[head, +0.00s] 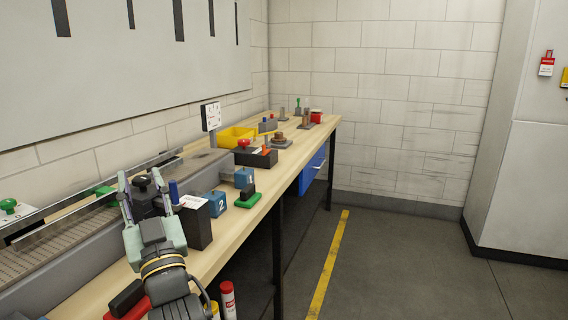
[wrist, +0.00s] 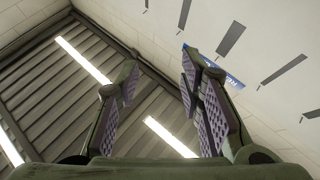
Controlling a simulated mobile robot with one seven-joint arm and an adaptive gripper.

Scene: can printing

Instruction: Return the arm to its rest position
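My gripper (head: 145,200) is at the lower left in the head view, raised over the near part of the workbench (head: 262,204) with its fingers pointing up. In the wrist view its two fingers (wrist: 160,95) stand well apart with nothing between them. The gripper is open and empty. My wrist shows below the fingers in the head view. The wrist view looks up at the ceiling lights and the upper wall.
Beside my gripper stand a dark box (head: 195,222), blue numbered blocks (head: 216,204) and a green-based stamp (head: 248,196). A long grey conveyor (head: 60,236) runs behind. A yellow bin (head: 236,136) stands farther back. The floor right of the yellow line (head: 328,266) is clear.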

